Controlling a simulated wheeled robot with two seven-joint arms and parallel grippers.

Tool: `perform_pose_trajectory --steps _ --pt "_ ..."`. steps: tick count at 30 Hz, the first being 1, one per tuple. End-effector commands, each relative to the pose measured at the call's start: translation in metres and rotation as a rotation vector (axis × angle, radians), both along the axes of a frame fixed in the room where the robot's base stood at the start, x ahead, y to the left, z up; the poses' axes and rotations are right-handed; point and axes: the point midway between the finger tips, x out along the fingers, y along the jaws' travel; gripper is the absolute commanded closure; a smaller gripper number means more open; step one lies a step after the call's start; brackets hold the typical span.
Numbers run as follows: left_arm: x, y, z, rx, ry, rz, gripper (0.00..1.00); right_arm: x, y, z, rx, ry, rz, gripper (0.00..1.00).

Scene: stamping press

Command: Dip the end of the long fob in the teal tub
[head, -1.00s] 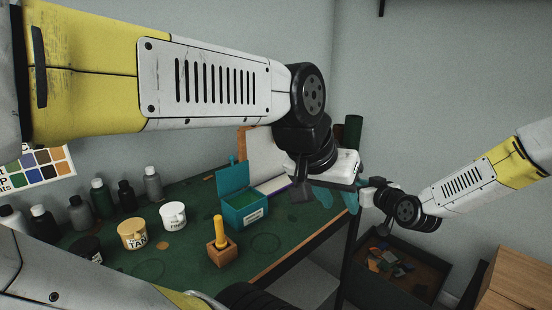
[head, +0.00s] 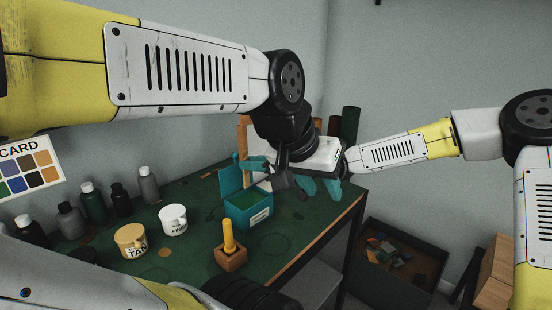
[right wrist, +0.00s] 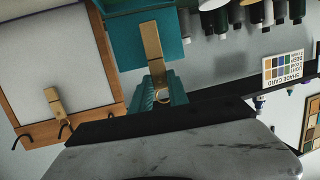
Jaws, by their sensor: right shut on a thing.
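The teal tub (head: 262,216) stands open on the green bench in the head view, with green inside and its lid raised behind. My right gripper (head: 257,165) is near the tub's back edge, partly hidden behind my left arm. In the right wrist view its teal fingers (right wrist: 158,92) are shut on a long wooden fob (right wrist: 152,42) near its ring. The fob's free end points away from the fingers, in front of a teal panel. My left gripper (head: 320,188) is right of the tub, its two teal fingers apart, with nothing visible between them.
A framed white board (right wrist: 50,45) bears hooks and a short wooden fob (right wrist: 55,102). A tan pot (head: 131,241), a white pot (head: 173,220) and several bottles stand left of the tub. A yellow-handled tool in a wooden block (head: 230,258) stands in front.

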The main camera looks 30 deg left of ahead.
Motion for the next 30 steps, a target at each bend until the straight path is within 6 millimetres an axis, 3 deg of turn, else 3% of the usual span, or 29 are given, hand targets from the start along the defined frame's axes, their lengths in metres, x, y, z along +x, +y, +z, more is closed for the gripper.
perform_pose_trajectory --steps 21,30 --pt "0.0 0.0 0.0 0.0 0.0 0.0 0.64 0.0 0.0 -0.086 -0.001 0.003 -0.001 1.0" --pt "0.0 0.0 0.0 0.0 0.0 0.0 0.64 0.0 0.0 -0.104 0.0 0.001 -0.001 1.0"
